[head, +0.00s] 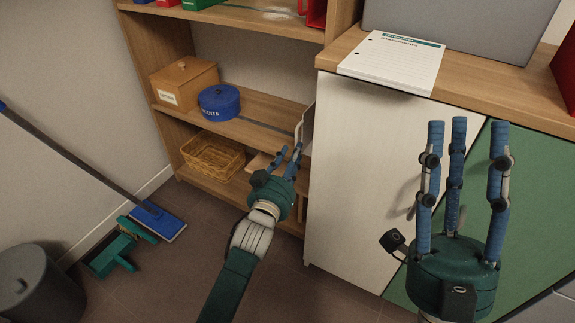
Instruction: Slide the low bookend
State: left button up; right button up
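A pale, thin upright piece (308,130), which looks like the low bookend, stands at the right end of the middle shelf, close to the white cabinet side. It is partly hidden, and its base cannot be made out. My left gripper (289,152) is in front of that shelf end, fingers pointing up and apart, just below and left of the piece. I cannot tell whether they touch it. My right gripper (466,128) is open and empty, fingers up, in front of the white and green cabinet doors.
The shelf unit (262,133) holds a wooden box (184,84), a blue round tin (219,103) and, lower, a wicker basket (212,157). A paper pad (392,64) lies on the cabinet top. A blue mop (158,222), green dustpan (112,256) and grey bin (38,285) are at left.

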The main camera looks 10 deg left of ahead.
pick_arm(q)
jog(key=s, duration=0.4)
jog(key=shift+s+a, duration=0.35)
jog(key=shift+s, duration=0.05)
